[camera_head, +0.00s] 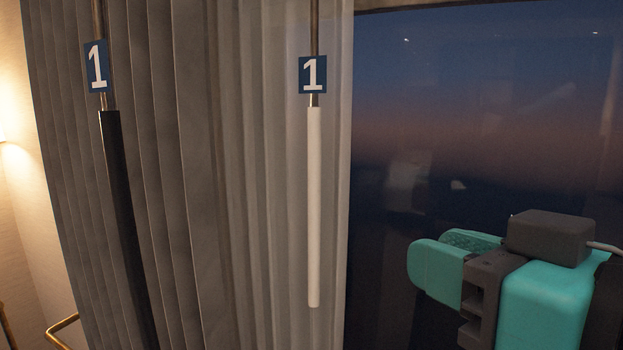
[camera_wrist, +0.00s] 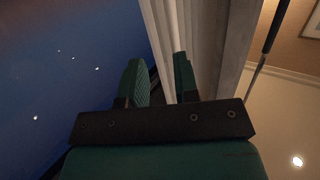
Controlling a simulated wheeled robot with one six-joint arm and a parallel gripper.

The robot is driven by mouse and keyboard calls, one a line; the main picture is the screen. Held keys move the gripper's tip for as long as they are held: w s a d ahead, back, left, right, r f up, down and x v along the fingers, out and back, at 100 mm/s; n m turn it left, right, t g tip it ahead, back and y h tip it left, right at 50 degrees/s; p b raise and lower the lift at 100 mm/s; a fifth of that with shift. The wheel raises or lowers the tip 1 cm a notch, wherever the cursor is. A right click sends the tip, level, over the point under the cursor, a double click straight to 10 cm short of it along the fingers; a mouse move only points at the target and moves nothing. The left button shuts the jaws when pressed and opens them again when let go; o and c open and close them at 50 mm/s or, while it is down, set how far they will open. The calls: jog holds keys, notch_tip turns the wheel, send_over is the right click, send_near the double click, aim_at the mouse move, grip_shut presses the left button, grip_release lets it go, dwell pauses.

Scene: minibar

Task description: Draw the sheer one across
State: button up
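The sheer curtain (camera_head: 280,240) is pale and see-through and hangs gathered left of centre in the head view. A white pull wand (camera_head: 314,200) hangs in front of it, with a blue tag marked 1 (camera_head: 313,75) above. My teal gripper (camera_head: 428,246) is right of the wand, apart from it, with its fingers pointing left. In the wrist view, my gripper (camera_wrist: 158,78) has its fingers apart, with nothing visibly held. The pale curtain edge (camera_wrist: 157,35) shows beyond the fingers. I cannot tell the exact distance to the wand.
A heavier grey-brown curtain (camera_head: 165,150) hangs at left, with a black wand (camera_head: 124,200) and another tag marked 1 (camera_head: 96,67). The dark window (camera_head: 480,120) fills the right side, bare of curtain. A brass rail (camera_head: 62,325) is at the lower left.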

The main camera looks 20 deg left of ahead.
aim_at(318, 188)
jog(key=shift+n+y, duration=0.3)
jog(key=shift+y, duration=0.4)
jog(key=r+p+x, duration=0.1)
jog(key=p+x, duration=0.3)
jog(key=x, duration=0.1)
jog(key=p+x, duration=0.3)
jog(key=x, duration=0.3)
jog(key=r+p+x, duration=0.1)
jog(key=p+x, duration=0.3)
jog(key=x, duration=0.1)
jog(key=shift+s+a+r+p, duration=0.2)
jog(key=shift+a+r+p, duration=0.1)
jog(key=shift+a, duration=0.3)
jog(key=shift+w+a+f, duration=0.15)
jog(key=shift+w+a, duration=0.1)
jog(key=shift+a, duration=0.1)
grip_shut()
